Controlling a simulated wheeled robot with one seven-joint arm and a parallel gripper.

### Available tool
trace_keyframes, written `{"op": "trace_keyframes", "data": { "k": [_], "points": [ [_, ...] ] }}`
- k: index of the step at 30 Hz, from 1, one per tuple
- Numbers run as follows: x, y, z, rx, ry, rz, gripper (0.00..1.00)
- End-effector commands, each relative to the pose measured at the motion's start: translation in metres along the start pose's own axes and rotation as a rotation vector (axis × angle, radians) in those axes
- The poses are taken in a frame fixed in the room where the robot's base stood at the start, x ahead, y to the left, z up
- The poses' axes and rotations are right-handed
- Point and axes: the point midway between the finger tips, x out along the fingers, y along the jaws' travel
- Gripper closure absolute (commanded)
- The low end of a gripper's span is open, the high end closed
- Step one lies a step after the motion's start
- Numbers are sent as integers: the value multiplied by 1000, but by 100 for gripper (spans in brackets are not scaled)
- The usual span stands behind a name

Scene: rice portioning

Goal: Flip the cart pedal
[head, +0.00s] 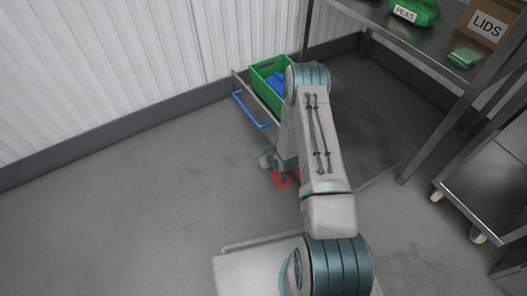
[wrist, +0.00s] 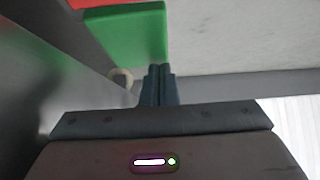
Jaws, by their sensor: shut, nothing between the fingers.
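The cart (head: 262,97) stands by the wall in the head view, partly hidden behind my arm. It has a blue handle (head: 243,108). A red piece (head: 279,181), which looks like the pedal, shows low at the cart's near end, partly covered by my arm's end. In the wrist view, a flat green plate (wrist: 135,33) lies beside a red part (wrist: 92,3); they seem to belong to the pedal. My gripper (wrist: 159,68) is shut and empty, its fingertips at the green plate's near edge. I cannot tell whether they touch it.
A green crate (head: 261,78) with blue contents sits on the cart. A metal shelf with a PEAS bag (head: 413,13) and LIDS box (head: 487,25) stands right. A wheeled cart (head: 490,185) is at far right. Floor on the left is clear.

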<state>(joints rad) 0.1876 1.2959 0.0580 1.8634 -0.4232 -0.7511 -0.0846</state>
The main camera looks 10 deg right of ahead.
Motion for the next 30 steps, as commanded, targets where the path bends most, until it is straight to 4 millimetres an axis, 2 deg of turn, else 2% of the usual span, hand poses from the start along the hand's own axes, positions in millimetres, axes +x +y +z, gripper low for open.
{"op": "trace_keyframes", "data": {
  "k": [8, 14, 19, 24, 30],
  "points": [
    [0, 0, 1, 0, -2, -1, 100],
    [-15, -1, -12, -1, -1, -1, 100],
    [-41, -1, -30, -2, -2, -2, 100],
    [-82, -1, -22, 0, -3, -2, 100],
    [-116, -1, -16, -1, -1, -2, 100]
  ]
}}
